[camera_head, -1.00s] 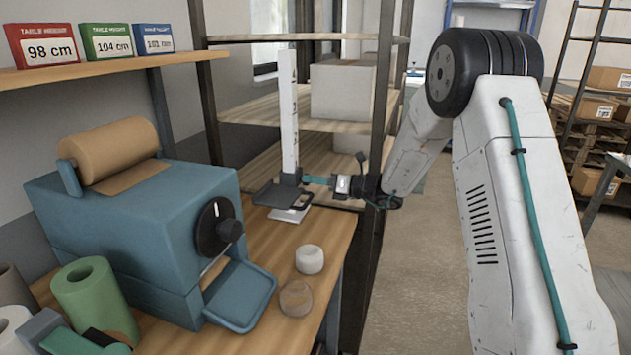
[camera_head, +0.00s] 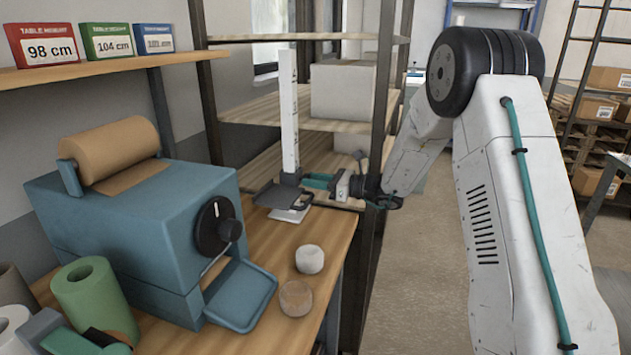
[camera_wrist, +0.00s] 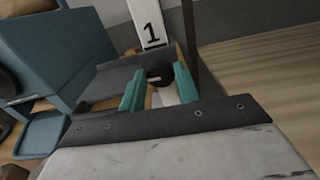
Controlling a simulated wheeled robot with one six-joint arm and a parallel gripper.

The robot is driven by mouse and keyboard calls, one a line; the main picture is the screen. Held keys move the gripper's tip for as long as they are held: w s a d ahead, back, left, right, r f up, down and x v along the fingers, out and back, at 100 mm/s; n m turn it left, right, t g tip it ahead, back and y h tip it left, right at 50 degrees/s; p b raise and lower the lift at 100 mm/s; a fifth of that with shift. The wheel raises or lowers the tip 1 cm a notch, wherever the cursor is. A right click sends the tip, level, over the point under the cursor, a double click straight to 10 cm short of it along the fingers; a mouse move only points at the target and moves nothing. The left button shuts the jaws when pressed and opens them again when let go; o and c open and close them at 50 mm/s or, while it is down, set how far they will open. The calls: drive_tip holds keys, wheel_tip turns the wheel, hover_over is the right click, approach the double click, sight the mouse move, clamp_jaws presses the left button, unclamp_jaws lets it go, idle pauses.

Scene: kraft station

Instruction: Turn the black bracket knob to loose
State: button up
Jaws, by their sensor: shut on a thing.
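The black bracket knob (camera_wrist: 160,72) is round with a short pale mark and sits at the foot of the white upright scale (camera_wrist: 149,22), which carries a "1". My gripper (camera_wrist: 160,88) has its teal fingers on either side of the knob and is shut on it. In the head view my gripper (camera_head: 318,181) reaches the scale (camera_head: 289,125) from the right, and the fingers mostly hide the knob. The dark flat bracket (camera_head: 278,198) sticks out to the left of the scale, above its pale base (camera_head: 292,215).
A blue paper dispenser (camera_head: 130,220) with a black dial (camera_head: 211,228) stands left on the wooden bench (camera_head: 262,250). A shelf post (camera_head: 380,130) stands close behind my gripper.

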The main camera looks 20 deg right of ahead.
drive_tip(key=shift+n, duration=0.6)
drive_tip(key=o, duration=1)
drive_tip(key=shift+c, duration=0.2)
